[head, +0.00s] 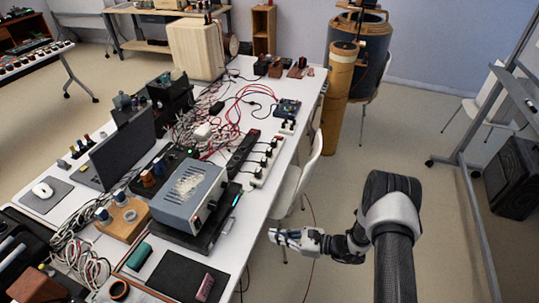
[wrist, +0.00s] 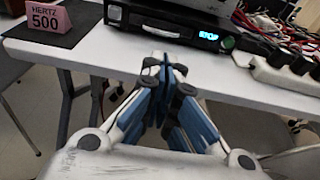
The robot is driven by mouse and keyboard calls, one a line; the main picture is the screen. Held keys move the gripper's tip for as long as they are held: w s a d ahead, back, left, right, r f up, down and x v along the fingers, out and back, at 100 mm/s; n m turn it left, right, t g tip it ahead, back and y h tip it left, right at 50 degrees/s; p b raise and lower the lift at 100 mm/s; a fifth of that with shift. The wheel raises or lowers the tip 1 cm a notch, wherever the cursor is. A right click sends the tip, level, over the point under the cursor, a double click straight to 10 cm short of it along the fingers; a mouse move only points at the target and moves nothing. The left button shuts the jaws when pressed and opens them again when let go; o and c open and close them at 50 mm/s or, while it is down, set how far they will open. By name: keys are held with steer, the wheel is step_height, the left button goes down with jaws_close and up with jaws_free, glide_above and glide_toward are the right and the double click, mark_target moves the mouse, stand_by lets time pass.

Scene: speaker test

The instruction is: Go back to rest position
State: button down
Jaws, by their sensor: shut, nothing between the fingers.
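My gripper (head: 283,236) is at the right side of the long white table, just off its edge and next to a white chair. In the wrist view my gripper (wrist: 165,68) shows its blue and grey fingers closed together with nothing between them. They point at the edge of the white table (wrist: 85,52). In the head view the table (head: 268,160) runs from the near left to the far middle. My arm reaches from the lower right of the head view towards the table.
A white chair (head: 308,178) stands beside the table, close to my gripper. A grey device (head: 190,195), a power strip (head: 268,160) and tangled cables crowd the table. A pink "HERTZ 500" card (wrist: 48,17) sits near its edge. A metal frame (head: 470,200) and black speaker (head: 514,178) stand right.

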steer(key=s+r+n+g+h, duration=0.2)
steer(key=s+r+n, duration=0.15)
steer(key=r, duration=0.55)
steer(key=s+r+n+g+h, duration=0.1)
steer(key=s+r+n+g, duration=0.1)
steer(key=r+n, duration=0.45)
steer(key=s+r+n+g+h, duration=0.2)
steer(key=s+r, duration=0.1)
steer(key=r, duration=0.8)
steer(key=s+d+r+n+t+h, duration=0.3)
steer(key=s+d+r+n+h, duration=0.1)
steer(key=s, duration=0.5)
steer(key=s+d+r+n+t+h, duration=0.3)
steer(key=s+d+r+n+h, duration=0.2)
steer(key=s+d+r, duration=0.2)
steer(key=shift+s+d+r+n+h, duration=0.3)
steer(key=shift+s+d+r+n, duration=0.1)
steer(key=shift+s+r, duration=0.45)
